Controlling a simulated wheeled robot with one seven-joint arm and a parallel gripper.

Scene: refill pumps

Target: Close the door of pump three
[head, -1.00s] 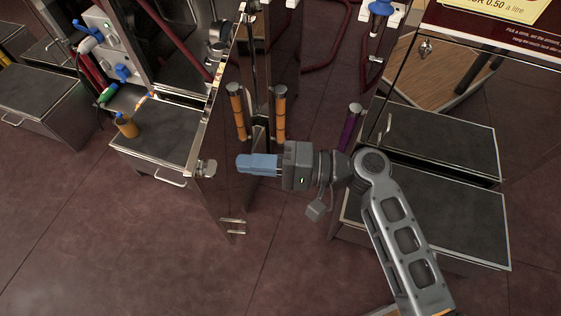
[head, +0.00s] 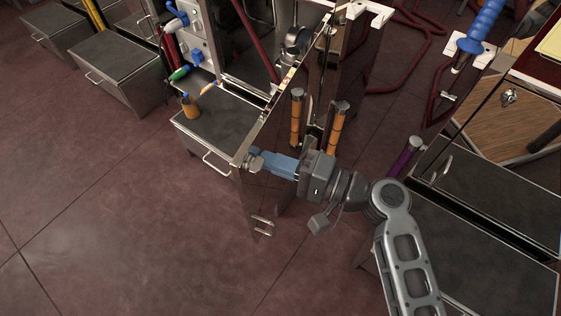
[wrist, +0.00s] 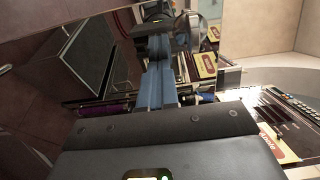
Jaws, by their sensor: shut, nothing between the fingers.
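A tall mirror-like door (head: 262,200) stands swung open from the pump cabinet (head: 240,35), its top edge running down towards the front. It has a metal handle (head: 263,226) low down and a small latch (head: 253,161) at its free edge. No pump number is readable. My gripper (head: 262,162) is shut and empty, its blue fingers level with the latch at the door's right face. They look very near or touching; I cannot tell which. In the wrist view, my gripper (wrist: 155,80) points at a shiny surface with a blue reflection above.
Two orange-handled posts (head: 297,115) stand behind my gripper. More grey boxes (head: 490,195) lie right. Floor at front left is clear.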

